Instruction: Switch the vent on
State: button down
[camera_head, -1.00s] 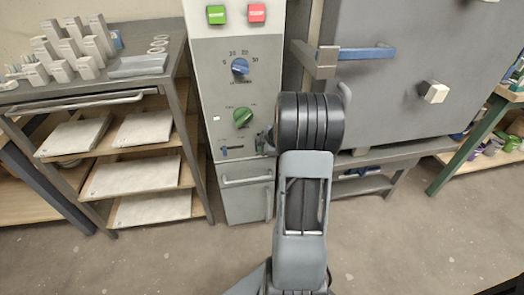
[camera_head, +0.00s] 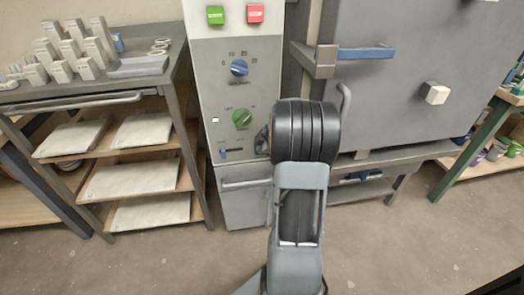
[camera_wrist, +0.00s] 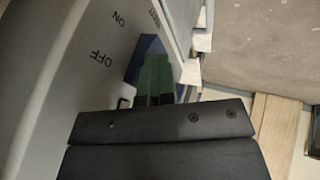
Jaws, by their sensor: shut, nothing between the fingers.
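The vent switch (camera_head: 222,152) is a small blue lever at the left of a slot, low on the grey control panel (camera_head: 205,85). Its lettering is too small to read in the head view. In the wrist view the panel carries OFF, ON and VENT lettering, and a blue part (camera_wrist: 151,44) shows just beyond my fingertips. My gripper (camera_head: 262,142) is shut and empty, in front of the panel to the right of the lever, partly hidden by my arm. Its green and dark fingers show in the wrist view (camera_wrist: 155,78). I cannot tell whether they touch the blue part.
Above the switch are a green knob (camera_head: 242,118), a blue knob (camera_head: 239,68), a green button (camera_head: 215,15) and a red button (camera_head: 256,13). A grey kiln door with a blue handle (camera_head: 366,53) stands right. A shelf rack (camera_head: 183,75) stands left. Open floor lies in front.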

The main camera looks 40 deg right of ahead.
dwell(0.3)
jog(key=s+a+f+v, duration=0.1)
jog(key=s+v, duration=0.1)
jog(key=v, duration=1)
jog(key=shift+s+a, duration=0.2)
jog(key=shift+a, duration=0.35)
jog(key=shift+r, duration=0.15)
